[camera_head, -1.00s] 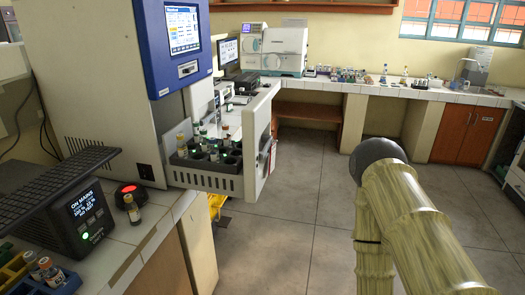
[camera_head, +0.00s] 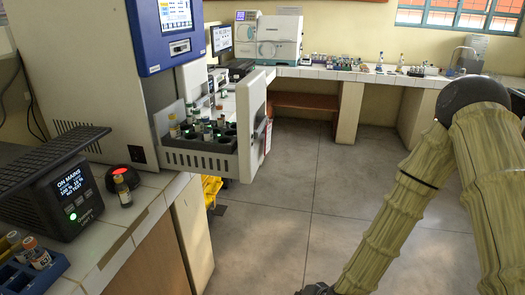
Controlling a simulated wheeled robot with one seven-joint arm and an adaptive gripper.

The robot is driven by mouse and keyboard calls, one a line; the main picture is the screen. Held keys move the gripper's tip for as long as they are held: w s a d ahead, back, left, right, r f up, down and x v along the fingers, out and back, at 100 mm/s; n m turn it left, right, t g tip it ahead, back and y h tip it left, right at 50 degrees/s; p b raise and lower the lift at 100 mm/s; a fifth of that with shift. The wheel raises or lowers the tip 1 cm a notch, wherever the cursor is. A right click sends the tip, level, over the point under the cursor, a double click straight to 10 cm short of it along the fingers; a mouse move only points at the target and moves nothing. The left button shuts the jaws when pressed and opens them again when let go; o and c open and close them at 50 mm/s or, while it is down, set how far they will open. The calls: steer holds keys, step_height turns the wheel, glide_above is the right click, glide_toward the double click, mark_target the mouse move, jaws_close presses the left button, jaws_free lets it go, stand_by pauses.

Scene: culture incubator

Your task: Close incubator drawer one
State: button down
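The incubator (camera_head: 75,60) is a large cream cabinet with a blue front panel and a lit screen at the left. One drawer (camera_head: 197,160) stands pulled out from it, with a grey perforated side and a pale upright front panel (camera_head: 251,118). Several capped vials sit in its dark round holders. No drawer number is readable. My arm comes in at the right, apart from the drawer. A dark part at its end, probably my gripper (camera_head: 318,289), just shows at the bottom edge. Its fingers are cut off, so its opening is hidden.
A black device with a lit display (camera_head: 72,185), a red-lit button (camera_head: 123,174) and a small vial (camera_head: 122,192) stand on the tiled counter (camera_head: 120,235) at the left. A blue vial rack (camera_head: 30,275) is at the lower left. The floor (camera_head: 300,200) right of the drawer is clear.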

steer(key=w+a+r+m+t+y+b, duration=0.1)
steer(key=w+a+r+m+t+b, duration=0.15)
steer(key=w+r, duration=0.65)
steer(key=m+t+y+b, duration=0.4)
steer(key=t+b, duration=0.1)
steer(key=t, duration=0.2)
glide_toward(255, 135)
steer(key=s+d, duration=0.5)
steer(key=d, duration=0.1)
steer(key=shift+s+a+p+x, duration=0.2)
steer(key=shift+a+x, duration=0.15)
steer(key=shift+x, duration=1.7)
steer(key=shift+s+a+p+x, duration=0.25)
steer(key=shift+a+x, duration=0.1)
steer(key=shift+x, duration=1.75)
steer(key=shift+s+a+p+x, duration=0.2)
steer(key=shift+a+x, duration=0.15)
steer(key=shift+x, duration=1.7)
steer(key=shift+a+f, duration=0.1)
steer(key=shift+a, duration=0.1)
